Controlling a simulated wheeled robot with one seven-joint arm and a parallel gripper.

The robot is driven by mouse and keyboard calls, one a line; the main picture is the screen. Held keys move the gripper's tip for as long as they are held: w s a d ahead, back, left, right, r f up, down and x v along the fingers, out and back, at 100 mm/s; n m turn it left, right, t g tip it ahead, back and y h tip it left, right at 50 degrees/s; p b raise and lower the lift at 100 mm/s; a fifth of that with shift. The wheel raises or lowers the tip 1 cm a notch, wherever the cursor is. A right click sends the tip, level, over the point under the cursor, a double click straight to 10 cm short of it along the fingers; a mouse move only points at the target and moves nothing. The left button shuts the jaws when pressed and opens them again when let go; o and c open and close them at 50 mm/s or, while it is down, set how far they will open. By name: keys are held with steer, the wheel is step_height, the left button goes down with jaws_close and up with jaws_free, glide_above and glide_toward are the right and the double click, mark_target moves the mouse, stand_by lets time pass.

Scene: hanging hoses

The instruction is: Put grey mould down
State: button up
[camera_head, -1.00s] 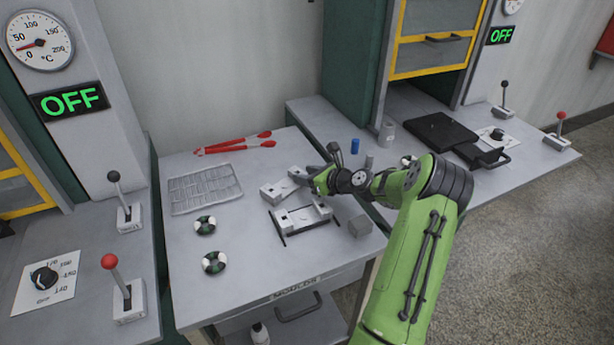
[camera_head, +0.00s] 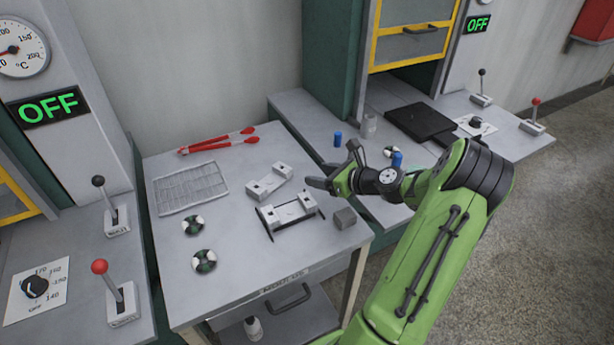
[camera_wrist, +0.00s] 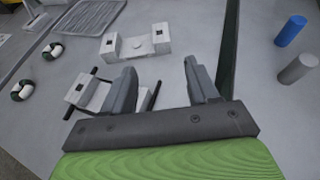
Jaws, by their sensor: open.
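A grey mould piece (camera_head: 268,182) with raised end blocks lies on the table, behind a second grey mould piece (camera_head: 289,212) that sits on dark rails. The rear piece also shows in the wrist view (camera_wrist: 135,44), ahead of my gripper and apart from it. My gripper (camera_head: 327,177) is open and empty, to the right of the rear piece. In the wrist view, my open fingers (camera_wrist: 160,78) partly hide the piece on the rails (camera_wrist: 92,95).
A wire rack (camera_head: 190,188), red tongs (camera_head: 218,142) and two green-white rings (camera_head: 193,224) lie on the table.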

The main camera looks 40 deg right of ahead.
steer(key=s+a+r+n+g, duration=0.1)
steer(key=a+r+n+g, duration=0.25)
steer(key=a+n, duration=0.65)
steer(key=s+a+r+n+g, duration=0.1)
steer(key=a+r+n+g, duration=0.25)
steer(key=a+n, duration=0.75)
steer(key=s+a+r+n, duration=0.1)
steer(key=s+a+n, duration=0.2)
steer(key=s, duration=0.3)
steer(key=s+a+r+n+h, duration=0.1)
steer(key=s+a+r+n, duration=0.1)
steer(key=s+n, duration=0.3)
steer(key=s+a+r+n, duration=0.2)
steer(key=s+a+n, duration=0.3)
steer(key=s, duration=0.2)
steer(key=shift+s+r+g+h, duration=0.15)
steer(key=shift+s+g+h, duration=0.15)
steer(key=shift+s+h, duration=0.1)
